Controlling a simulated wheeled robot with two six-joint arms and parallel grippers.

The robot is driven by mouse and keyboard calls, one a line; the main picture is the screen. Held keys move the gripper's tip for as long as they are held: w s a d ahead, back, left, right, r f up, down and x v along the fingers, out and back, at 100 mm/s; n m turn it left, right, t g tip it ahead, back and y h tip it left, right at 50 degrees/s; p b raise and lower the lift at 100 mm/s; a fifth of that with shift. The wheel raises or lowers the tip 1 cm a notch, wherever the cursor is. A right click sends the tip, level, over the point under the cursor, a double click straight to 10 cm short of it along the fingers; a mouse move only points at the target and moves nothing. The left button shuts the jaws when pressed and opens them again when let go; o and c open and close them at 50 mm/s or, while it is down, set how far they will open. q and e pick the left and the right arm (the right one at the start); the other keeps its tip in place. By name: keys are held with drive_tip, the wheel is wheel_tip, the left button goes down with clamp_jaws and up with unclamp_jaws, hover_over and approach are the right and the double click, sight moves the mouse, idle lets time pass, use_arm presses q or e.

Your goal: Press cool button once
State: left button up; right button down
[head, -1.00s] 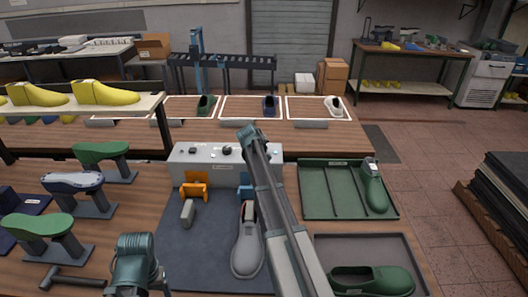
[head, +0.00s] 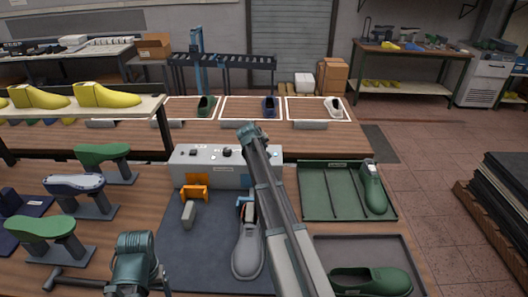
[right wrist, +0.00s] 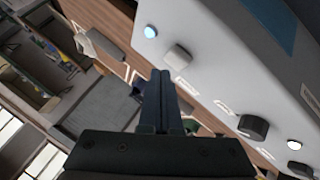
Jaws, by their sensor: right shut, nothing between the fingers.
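The grey control box (head: 212,165) stands at the back of the near bench, with knobs and buttons on top. In the right wrist view its panel (right wrist: 225,75) shows a dark knob (right wrist: 253,128), a pale square button (right wrist: 178,57), a lit bluish button (right wrist: 150,31) and a lit white one (right wrist: 294,145). My right gripper (right wrist: 161,75) is shut and empty beside this panel; contact with a button cannot be told. In the head view my right arm hides part of the box. A blue clamp (head: 243,200) is at the grey shoe's heel end (head: 248,250).
A green tray (head: 318,205) and a grey tray (head: 330,250) lie right. Shoe lasts on stands (head: 105,155) are left.

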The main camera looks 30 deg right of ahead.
wheel_tip(320, 180, up, 5)
drive_tip(key=p, duration=0.5)
idle(0.4)
idle(0.4)
drive_tip(key=s+a+f+n+g+y+b, duration=0.1)
drive_tip(key=s+a+f, duration=0.3)
drive_tip(key=a, duration=0.5)
drive_tip(key=s+a+f+y+b, duration=0.1)
drive_tip(key=s+a, duration=0.4)
drive_tip(key=a, duration=0.3)
drive_tip(key=s+a+f+n+g+y+b, duration=0.1)
drive_tip(key=s+a+f, duration=0.3)
drive_tip(key=a, duration=0.5)
drive_tip(key=s+a+f+n+g+y+b, duration=0.1)
drive_tip(key=s+a+g, duration=0.1)
drive_tip(key=s+a, duration=0.6)
drive_tip(key=s+a+f+n+g+y+b, duration=0.1)
drive_tip(key=s+a+f+g, duration=0.1)
drive_tip(key=s+a, duration=0.7)
drive_tip(key=s, duration=0.7)
drive_tip(key=shift+s+n+y+b, duration=0.15)
drive_tip(key=shift+n+y+b, duration=0.15)
drive_tip(key=shift+n+y, duration=0.1)
